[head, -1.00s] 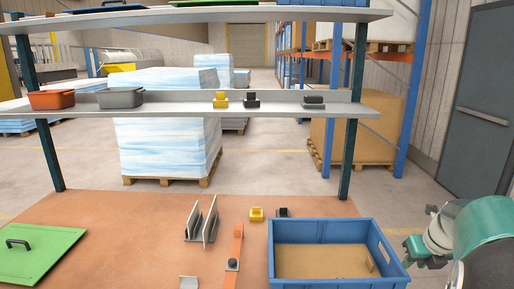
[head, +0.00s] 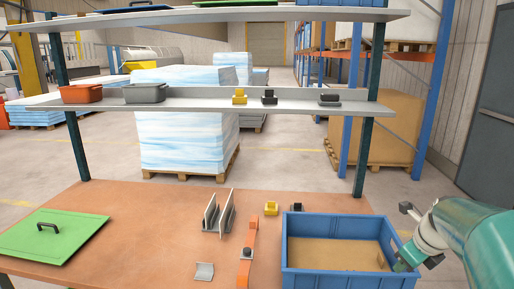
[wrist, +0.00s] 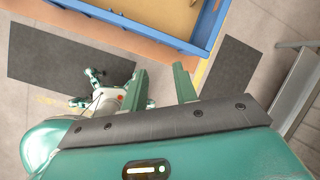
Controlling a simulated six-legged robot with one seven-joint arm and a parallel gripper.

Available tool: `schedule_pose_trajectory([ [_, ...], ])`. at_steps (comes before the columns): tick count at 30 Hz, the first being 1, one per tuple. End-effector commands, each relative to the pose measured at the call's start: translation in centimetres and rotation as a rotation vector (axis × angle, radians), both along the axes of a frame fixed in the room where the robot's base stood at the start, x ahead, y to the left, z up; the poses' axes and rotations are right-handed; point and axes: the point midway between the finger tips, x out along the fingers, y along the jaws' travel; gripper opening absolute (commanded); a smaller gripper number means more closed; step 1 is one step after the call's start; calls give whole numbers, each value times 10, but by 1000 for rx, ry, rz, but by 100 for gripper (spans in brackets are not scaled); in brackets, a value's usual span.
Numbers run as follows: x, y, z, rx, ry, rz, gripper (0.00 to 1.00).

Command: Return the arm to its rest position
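My arm shows at the right edge of the head view as a teal link (head: 485,235), beside the right end of the blue bin. I cannot make out the fingertips clearly in that view. In the wrist view my gripper (wrist: 161,70) has its two green fingers apart, with nothing between them. Floor and the edge of the workbench lie beyond the fingers.
The blue bin (head: 335,279) stands on the orange-brown workbench (head: 150,215); its edge also shows in the wrist view (wrist: 150,41). A green lid (head: 50,240) lies at left. Grey brackets (head: 218,215) stand mid-bench. A shelf (head: 205,98) spans above. Dark mats (wrist: 228,66) lie on the floor.

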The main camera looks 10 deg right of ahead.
Motion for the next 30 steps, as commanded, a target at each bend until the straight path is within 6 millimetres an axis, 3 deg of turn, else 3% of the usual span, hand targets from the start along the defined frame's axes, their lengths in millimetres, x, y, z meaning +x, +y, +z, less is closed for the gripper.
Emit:
schedule_pose_trajectory([
  [8,-12,102,25,-270,14,689,29],
  [12,-32,157,33,-462,21,1128,29],
  [18,-70,222,36,-761,31,1742,29],
  [24,-108,266,31,-1055,51,2273,29],
  [30,-124,279,26,-1193,69,2503,29],
])
